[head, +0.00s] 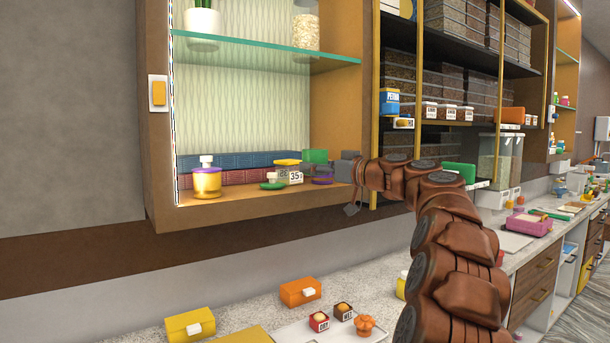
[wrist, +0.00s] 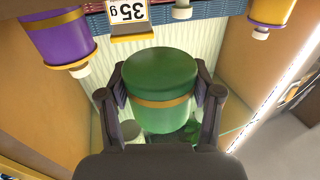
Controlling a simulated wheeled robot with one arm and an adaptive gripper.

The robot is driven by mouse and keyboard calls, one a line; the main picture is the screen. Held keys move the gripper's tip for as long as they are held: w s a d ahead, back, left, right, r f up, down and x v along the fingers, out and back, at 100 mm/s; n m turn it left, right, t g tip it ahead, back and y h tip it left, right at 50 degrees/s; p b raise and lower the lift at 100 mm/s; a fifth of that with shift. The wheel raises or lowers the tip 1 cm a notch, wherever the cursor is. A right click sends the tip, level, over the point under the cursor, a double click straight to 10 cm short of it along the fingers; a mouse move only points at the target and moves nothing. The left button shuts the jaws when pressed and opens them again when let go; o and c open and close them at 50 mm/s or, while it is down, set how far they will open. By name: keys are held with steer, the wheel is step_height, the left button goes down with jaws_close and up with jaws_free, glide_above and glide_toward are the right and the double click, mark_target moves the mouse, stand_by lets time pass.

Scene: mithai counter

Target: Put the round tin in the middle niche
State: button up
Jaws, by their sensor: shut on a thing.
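My gripper (wrist: 160,92) is shut on a round green tin (wrist: 163,108) with a gold band, its fingers on both sides. In the head view the green tin (head: 314,156) shows at the tip of my gripper, above the lower board of the open wall niche (head: 240,118). I cannot tell whether it touches the board. A glass shelf (head: 255,49) crosses this niche above the tin. Which niche counts as the middle one is not clear from these views.
The niche board holds a yellow jar (head: 207,183), a low dark green item (head: 272,184), a yellow-lidded item with a "35 g" label (head: 291,174) and a purple item (head: 322,180). Blue and maroon boxes (head: 235,170) line the back. Compartments with tubs stand right.

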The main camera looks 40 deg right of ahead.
steer(key=shift+w+d+f+p, duration=0.1)
steer(key=shift+w+d+p, duration=0.3)
steer(key=shift+w, duration=0.65)
steer(key=shift+w+d+f+p, duration=0.1)
steer(key=shift+w+d+p, duration=0.25)
steer(key=shift+w, duration=0.75)
steer(key=shift+w+d+f+p, duration=0.1)
steer(key=shift+w+d+p, duration=0.25)
steer(key=shift+w, duration=0.7)
steer(key=shift+a+f+p, duration=0.15)
steer(key=shift+f+p, duration=0.35)
steer(key=shift+f, duration=1.2)
steer(key=shift+f+b, duration=0.35)
steer(key=shift+b, duration=0.15)
steer(key=o, duration=1)
steer(key=shift+o, duration=0.2)
steer(key=shift+r, duration=0.15)
steer(key=shift+r+p, duration=0.2)
steer(key=shift+p, duration=0.25)
steer(key=b+v, duration=0.4)
steer(key=v, duration=0.8)
